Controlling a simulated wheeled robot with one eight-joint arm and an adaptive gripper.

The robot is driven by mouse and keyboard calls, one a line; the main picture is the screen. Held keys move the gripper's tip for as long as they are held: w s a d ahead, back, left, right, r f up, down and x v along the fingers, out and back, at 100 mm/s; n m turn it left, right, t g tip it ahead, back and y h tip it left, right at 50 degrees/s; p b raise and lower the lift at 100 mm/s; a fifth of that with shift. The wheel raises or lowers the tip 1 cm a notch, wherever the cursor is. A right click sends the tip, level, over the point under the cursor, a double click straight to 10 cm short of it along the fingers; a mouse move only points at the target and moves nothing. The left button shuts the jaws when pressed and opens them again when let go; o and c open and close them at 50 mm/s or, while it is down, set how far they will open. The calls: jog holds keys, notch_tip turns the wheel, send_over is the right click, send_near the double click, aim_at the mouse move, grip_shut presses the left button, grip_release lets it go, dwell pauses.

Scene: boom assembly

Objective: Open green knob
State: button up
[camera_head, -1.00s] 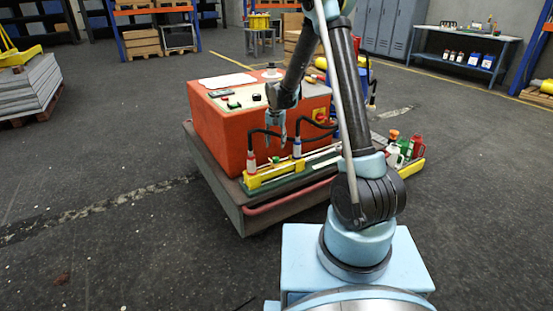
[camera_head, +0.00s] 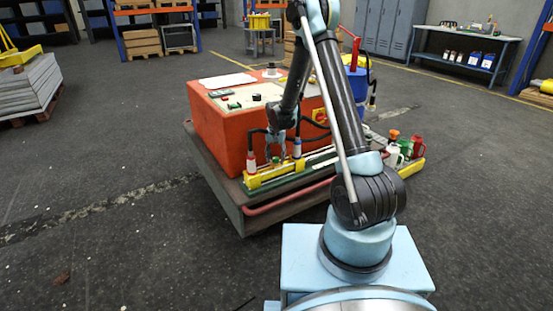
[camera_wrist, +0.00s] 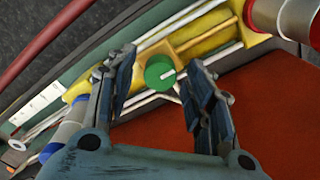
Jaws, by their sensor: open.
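The green knob (camera_wrist: 160,72) is a small round knob with a pale line on it, set on a yellow block (camera_wrist: 205,38) in the wrist view. My gripper (camera_wrist: 158,75) is open, with its two fingers on either side of the knob; I cannot tell whether either finger touches it. In the head view my gripper (camera_head: 275,153) points down at the yellow assembly (camera_head: 262,176) along the front of the orange-red box (camera_head: 215,118). There the fingers mostly hide the knob.
A red-and-white connector (camera_head: 251,161) stands left of my gripper and a blue-and-white one (camera_head: 297,149) stands right, both with black cables. Several small bottles (camera_head: 405,147) stand at the cart's right. The dark floor (camera_head: 110,240) at left is clear.

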jog(key=c, duration=1.1)
jog(key=shift+o, duration=0.2)
jog(key=shift+n, duration=0.3)
jog(key=n, duration=0.3)
jog(key=shift+n, duration=2)
jog(key=shift+d, duration=0.1)
jog(key=o, duration=1.1)
jog(key=shift+c, duration=0.2)
